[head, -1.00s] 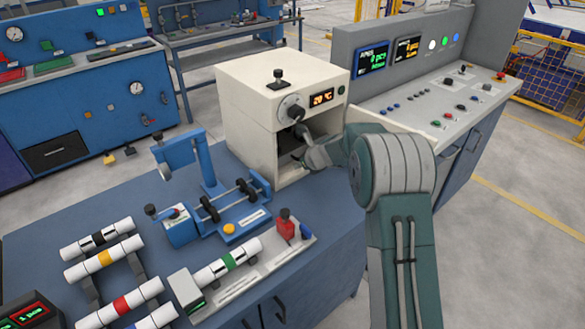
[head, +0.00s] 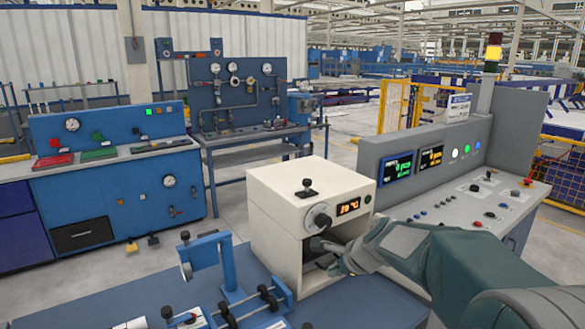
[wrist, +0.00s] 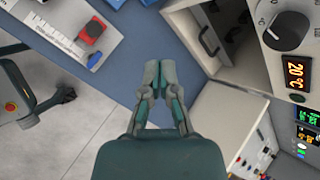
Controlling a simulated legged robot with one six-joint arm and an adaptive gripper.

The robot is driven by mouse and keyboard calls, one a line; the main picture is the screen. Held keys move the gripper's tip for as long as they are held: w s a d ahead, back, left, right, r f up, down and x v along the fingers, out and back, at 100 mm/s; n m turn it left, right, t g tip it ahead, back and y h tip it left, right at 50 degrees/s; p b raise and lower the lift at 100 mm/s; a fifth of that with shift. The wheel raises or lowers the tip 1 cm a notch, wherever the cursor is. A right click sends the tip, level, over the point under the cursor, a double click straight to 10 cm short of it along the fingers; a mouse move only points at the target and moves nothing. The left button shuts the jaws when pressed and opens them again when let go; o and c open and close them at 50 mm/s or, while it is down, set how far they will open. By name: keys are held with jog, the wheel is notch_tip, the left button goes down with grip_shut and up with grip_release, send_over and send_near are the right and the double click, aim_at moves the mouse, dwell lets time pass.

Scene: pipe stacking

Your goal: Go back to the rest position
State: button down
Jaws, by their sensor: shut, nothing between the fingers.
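My gripper (head: 338,263) is in front of the open lower compartment of a white box oven (head: 275,225) in the head view. In the wrist view its two fingertips (wrist: 160,72) are together with nothing between them. They appear above the blue bench top (wrist: 125,80), left of the oven's opening (wrist: 228,30), and do not touch the oven there. My arm reaches in from the lower right and hides part of the oven's right side in the head view.
A blue clamp fixture (head: 225,265) stands left of the oven. A grey control console (head: 460,205) stands to the right, behind my arm. In the wrist view, a light plate with a red block (wrist: 94,28) lies at the upper left.

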jog(key=s+d+r+n+h, duration=0.1)
jog(key=s+d+n+h, duration=0.1)
jog(key=s+n, duration=0.7)
jog(key=s+d+r+n+h, duration=0.2)
jog(key=s+n, duration=0.7)
jog(key=s, duration=1.2)
jog(key=shift+s+d+r+g+h, duration=0.15)
jog(key=shift+s+d+g+h, duration=0.2)
jog(key=shift+d, duration=0.45)
jog(key=shift+n, duration=0.3)
